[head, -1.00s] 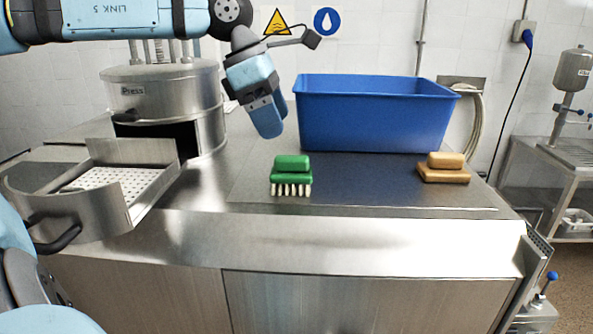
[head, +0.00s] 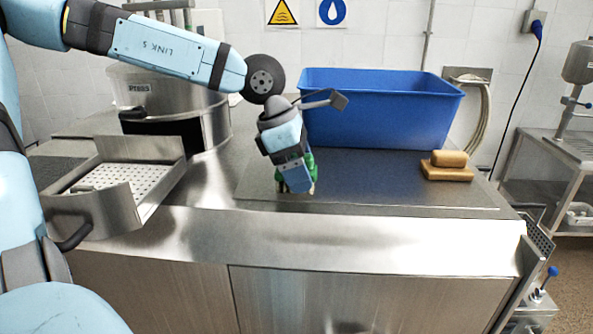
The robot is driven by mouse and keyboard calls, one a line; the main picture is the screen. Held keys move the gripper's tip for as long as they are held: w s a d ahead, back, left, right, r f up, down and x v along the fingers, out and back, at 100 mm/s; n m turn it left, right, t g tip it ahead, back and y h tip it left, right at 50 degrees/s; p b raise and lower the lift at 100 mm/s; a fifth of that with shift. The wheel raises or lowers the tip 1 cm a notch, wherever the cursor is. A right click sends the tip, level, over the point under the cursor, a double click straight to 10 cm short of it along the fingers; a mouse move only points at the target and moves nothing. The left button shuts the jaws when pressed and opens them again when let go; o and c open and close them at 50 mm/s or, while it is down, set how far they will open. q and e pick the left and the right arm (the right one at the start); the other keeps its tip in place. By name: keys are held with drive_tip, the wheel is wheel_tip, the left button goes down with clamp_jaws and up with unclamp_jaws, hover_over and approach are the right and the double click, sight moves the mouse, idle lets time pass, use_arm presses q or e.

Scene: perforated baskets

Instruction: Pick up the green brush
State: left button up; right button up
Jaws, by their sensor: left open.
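The green brush (head: 310,163) lies on the dark mat of the steel counter, in the middle of the head view. My left gripper (head: 297,182) is over it and hides most of it. Only a strip of green and a little of the pale bristles show beside the fingers. The gripper is open and points down. I cannot tell whether its fingers touch the brush or straddle it. My right gripper is not in view.
A blue tub (head: 380,108) stands behind the brush. A tan brush-like block (head: 447,166) lies on the right of the mat. A steel press with an open perforated drawer (head: 120,180) stands at the left. The counter's front strip is clear.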

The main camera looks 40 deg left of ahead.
use_arm(q)
drive_tip(key=c, duration=1)
drive_tip(key=shift+r, duration=0.1)
wheel_tip(320, 180, up, 20)
drive_tip(key=shift+f+b, duration=0.1)
drive_tip(key=shift+b, duration=1.1)
drive_tip(key=shift+o, duration=0.4)
